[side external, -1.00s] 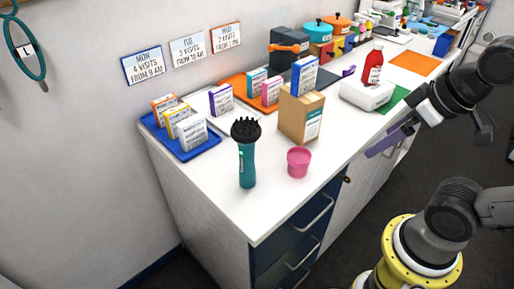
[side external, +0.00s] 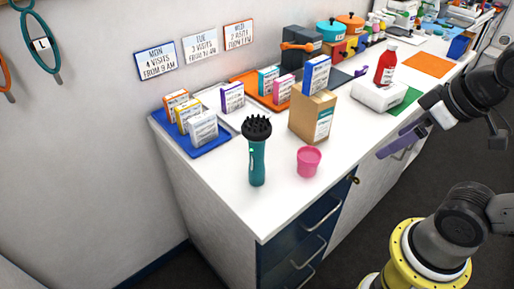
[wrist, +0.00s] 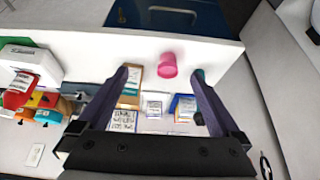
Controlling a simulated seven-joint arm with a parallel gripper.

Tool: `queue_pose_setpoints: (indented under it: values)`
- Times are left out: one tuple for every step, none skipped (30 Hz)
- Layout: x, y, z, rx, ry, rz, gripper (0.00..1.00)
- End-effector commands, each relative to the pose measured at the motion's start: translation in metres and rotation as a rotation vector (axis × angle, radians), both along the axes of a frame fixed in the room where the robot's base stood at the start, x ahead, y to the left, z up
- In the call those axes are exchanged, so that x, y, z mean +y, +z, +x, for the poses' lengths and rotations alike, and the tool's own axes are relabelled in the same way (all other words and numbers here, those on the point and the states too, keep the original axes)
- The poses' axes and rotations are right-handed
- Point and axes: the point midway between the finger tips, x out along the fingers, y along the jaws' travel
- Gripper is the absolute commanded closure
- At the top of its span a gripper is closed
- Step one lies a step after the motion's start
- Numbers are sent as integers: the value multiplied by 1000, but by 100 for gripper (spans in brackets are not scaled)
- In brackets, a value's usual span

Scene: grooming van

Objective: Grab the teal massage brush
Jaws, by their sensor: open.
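The teal massage brush (side external: 257,160) stands upright on the white counter near its front left, its black bristled head on top. In the wrist view only a bit of the brush (wrist: 199,76) shows, beside the right finger, which partly hides it. My gripper (side external: 382,153) is at the right in the side view, past the counter's front edge and well apart from the brush. In the wrist view my gripper (wrist: 162,85) has its two purple fingers spread wide, with nothing held between them.
A pink cup (side external: 308,161) stands just right of the brush, with a cardboard box (side external: 313,117) behind it. A blue tray (side external: 215,146) with several small boxes lies behind left. A red bottle (side external: 386,64) stands on a white case (side external: 378,95).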

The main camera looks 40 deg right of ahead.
Motion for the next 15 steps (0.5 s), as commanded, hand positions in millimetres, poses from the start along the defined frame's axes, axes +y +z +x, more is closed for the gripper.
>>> queue_pose_setpoints:
  values:
    - [0,0,0,0,0,0,0]
    - [0,0,0,0,0,0,0]
    - [0,0,0,0,0,0,0]
    - [0,0,0,0,0,0,0]
    - [0,0,0,0,0,0,0]
    - [0,0,0,0,0,0,0]
    - [0,0,0,0,0,0,0]
    - [0,0,0,0,0,0,0]
    - [0,0,0,0,0,0,0]
    - [0,0,0,0,0,0,0]
    - [0,0,0,0,0,0,0]
    - [0,0,0,0,-3,1,0]
    - [0,0,0,0,-8,4,0]
    - [0,0,0,0,-19,10,0]
    - [0,0,-1,4,-41,22,0]
